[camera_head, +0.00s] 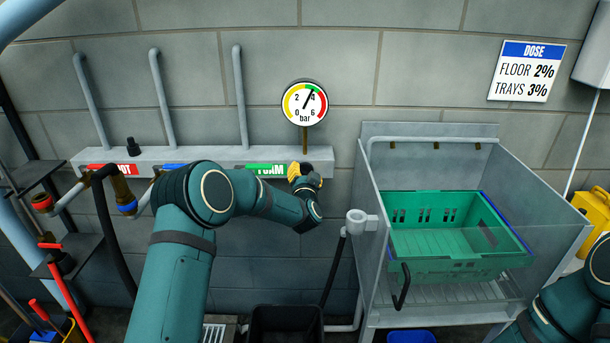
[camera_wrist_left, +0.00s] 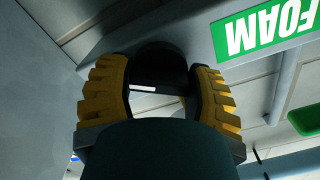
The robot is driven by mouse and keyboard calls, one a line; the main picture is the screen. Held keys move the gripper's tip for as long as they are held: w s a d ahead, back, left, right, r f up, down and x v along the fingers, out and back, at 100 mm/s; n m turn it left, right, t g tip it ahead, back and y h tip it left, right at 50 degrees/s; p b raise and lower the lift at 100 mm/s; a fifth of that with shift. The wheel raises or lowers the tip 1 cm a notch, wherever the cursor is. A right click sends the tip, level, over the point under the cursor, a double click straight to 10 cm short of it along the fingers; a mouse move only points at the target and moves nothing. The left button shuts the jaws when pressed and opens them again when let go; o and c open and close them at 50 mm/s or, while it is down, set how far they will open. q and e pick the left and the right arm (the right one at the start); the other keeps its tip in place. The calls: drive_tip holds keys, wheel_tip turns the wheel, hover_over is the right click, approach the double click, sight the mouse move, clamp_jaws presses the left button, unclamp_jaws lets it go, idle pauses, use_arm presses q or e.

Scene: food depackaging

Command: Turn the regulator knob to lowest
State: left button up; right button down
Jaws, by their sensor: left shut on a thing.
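The black regulator knob (camera_wrist_left: 160,62) shows between two yellow finger pads in the left wrist view, beside the green FOAM label (camera_wrist_left: 262,28). My left gripper (camera_head: 299,172) is shut on the knob, at the right end of the grey wall rail below the pressure gauge. In the head view, the gripper and wrist mostly hide the knob. The round gauge (camera_head: 304,103) is marked in bar, and its needle points up and right into the green band. Any mark on the knob is not readable. My right gripper is out of view; only part of its arm shows at lower right.
The grey rail (camera_head: 150,160) carries red, blue and green labels, with hose valves (camera_head: 124,187) at the left. A metal sink (camera_head: 365,220) with a green crate (camera_head: 440,268) stands right of my left gripper. A black bin (camera_head: 285,325) sits below.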

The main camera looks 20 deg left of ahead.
use_arm(q)
drive_tip(key=shift+n, duration=0.4)
drive_tip(key=n, duration=0.4)
drive_tip(key=shift+n, duration=0.4)
drive_tip(key=n, duration=0.6)
drive_tip(key=shift+f, duration=0.1)
drive_tip(key=n, duration=0.6)
drive_tip(key=shift+n, duration=0.4)
drive_tip(key=n, duration=0.5)
drive_tip(key=shift+n, duration=0.4)
drive_tip(key=o, duration=1.2)
drive_tip(key=shift+n, duration=0.3)
drive_tip(key=shift+s, duration=0.15)
